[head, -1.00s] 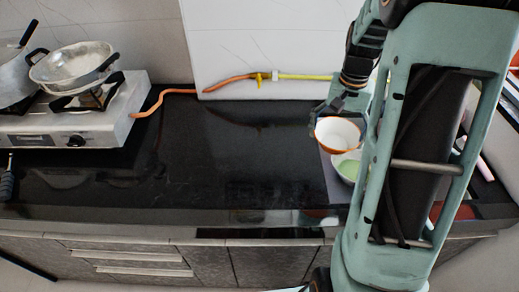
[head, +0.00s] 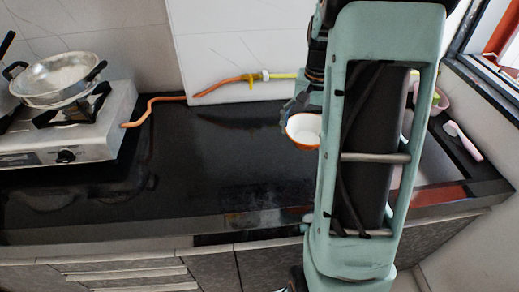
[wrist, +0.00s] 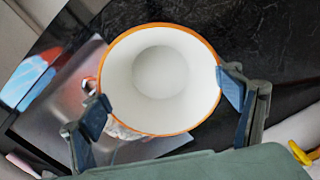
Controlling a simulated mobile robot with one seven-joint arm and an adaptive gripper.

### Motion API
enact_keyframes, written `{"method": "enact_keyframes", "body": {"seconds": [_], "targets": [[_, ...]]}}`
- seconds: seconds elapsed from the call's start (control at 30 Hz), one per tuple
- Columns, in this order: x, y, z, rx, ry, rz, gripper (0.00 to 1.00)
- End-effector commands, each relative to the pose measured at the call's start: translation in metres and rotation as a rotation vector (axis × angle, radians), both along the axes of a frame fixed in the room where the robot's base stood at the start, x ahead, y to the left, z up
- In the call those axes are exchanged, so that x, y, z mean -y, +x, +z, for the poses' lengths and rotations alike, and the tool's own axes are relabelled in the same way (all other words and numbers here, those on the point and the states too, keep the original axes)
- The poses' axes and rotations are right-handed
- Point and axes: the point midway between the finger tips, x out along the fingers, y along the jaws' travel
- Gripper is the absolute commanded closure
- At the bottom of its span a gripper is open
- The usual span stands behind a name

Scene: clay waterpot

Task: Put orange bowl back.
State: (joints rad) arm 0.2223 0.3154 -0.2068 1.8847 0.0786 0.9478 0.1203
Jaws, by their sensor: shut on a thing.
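The orange bowl (head: 303,131) is white inside with an orange rim. My gripper (wrist: 163,103) is shut on it, with one finger at each side of the rim in the wrist view. The bowl (wrist: 160,72) looks empty and its mouth faces the wrist camera. In the head view my gripper (head: 293,108) holds the bowl over the right part of the dark counter, and my arm hides much of what lies right of it. I cannot tell the exact height of the bowl above the surface.
A grey flat surface (wrist: 50,118) lies under the bowl in the wrist view. The black counter (head: 210,165) is clear to the left. A stove (head: 70,140) with a pan (head: 57,78) stands far left. A pink-handled brush (head: 464,141) lies at right; an orange hose (head: 160,98) runs behind.

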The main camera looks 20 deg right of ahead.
Motion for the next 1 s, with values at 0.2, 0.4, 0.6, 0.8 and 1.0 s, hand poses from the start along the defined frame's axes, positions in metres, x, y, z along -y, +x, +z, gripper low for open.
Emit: {"method": "enact_keyframes", "body": {"seconds": [0.2, 0.4, 0.6, 0.8, 1.0], "targets": [[0.001, 0.002, -0.002, 0.0, 0.0, -0.008, 0.45], [-0.014, 0.034, -0.017, -0.001, 0.0, -0.004, 0.45], [-0.034, 0.075, -0.038, -0.002, 0.0, -0.005, 0.45], [-0.048, 0.104, -0.072, -0.003, 0.001, -0.006, 0.45], [-0.055, 0.119, -0.091, -0.001, 0.0, -0.007, 0.45]]}}
